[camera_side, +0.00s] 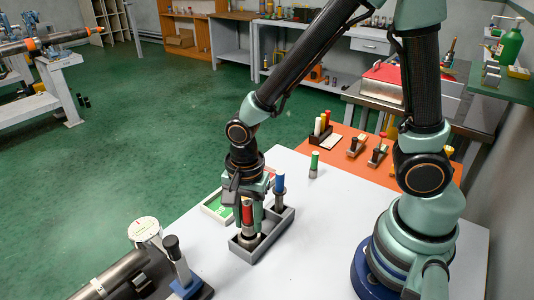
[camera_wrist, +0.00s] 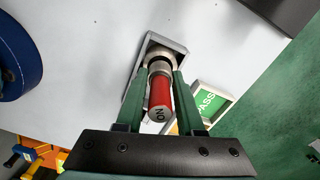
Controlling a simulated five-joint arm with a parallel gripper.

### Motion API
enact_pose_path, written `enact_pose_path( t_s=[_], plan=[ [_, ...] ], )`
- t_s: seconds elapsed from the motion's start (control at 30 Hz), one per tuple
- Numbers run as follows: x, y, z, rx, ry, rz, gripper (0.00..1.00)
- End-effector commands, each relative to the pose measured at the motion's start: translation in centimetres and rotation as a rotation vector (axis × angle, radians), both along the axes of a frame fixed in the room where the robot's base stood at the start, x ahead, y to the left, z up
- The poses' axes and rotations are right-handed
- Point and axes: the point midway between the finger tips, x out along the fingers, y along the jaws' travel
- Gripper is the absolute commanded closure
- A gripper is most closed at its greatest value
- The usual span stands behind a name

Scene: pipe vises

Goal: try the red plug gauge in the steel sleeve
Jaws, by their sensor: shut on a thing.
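My gripper (camera_side: 247,222) points down over the grey holder (camera_side: 284,226) and is shut on the red plug gauge (camera_side: 247,212). In the wrist view the red gauge (camera_wrist: 160,92) lies between both green fingers, with dark lettering on its end. Its steel end points at the steel sleeve (camera_wrist: 158,53), which sits in the holder (camera_wrist: 178,46). The gauge's tip is at the sleeve's mouth; I cannot tell how far it is inside. The sleeve's lower part also shows under the gripper in the side view (camera_side: 250,240).
A blue-handled gauge (camera_side: 280,184) stands upright at the holder's far end. A green-handled gauge (camera_side: 314,162) stands on the white table behind. A green PASS tray (camera_wrist: 209,101) lies beside the holder. A pipe in a vise (camera_side: 112,276) is at front left. The table right of the holder is clear.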

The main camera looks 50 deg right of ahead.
Motion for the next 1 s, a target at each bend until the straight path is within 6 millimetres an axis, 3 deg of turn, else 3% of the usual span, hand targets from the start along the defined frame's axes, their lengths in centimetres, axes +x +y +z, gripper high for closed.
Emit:
enact_pose_path(
  t_s=[1.0],
  plan=[
    [0.01,0.03,-0.52,0.0,0.001,0.0,1.0]
  ],
)
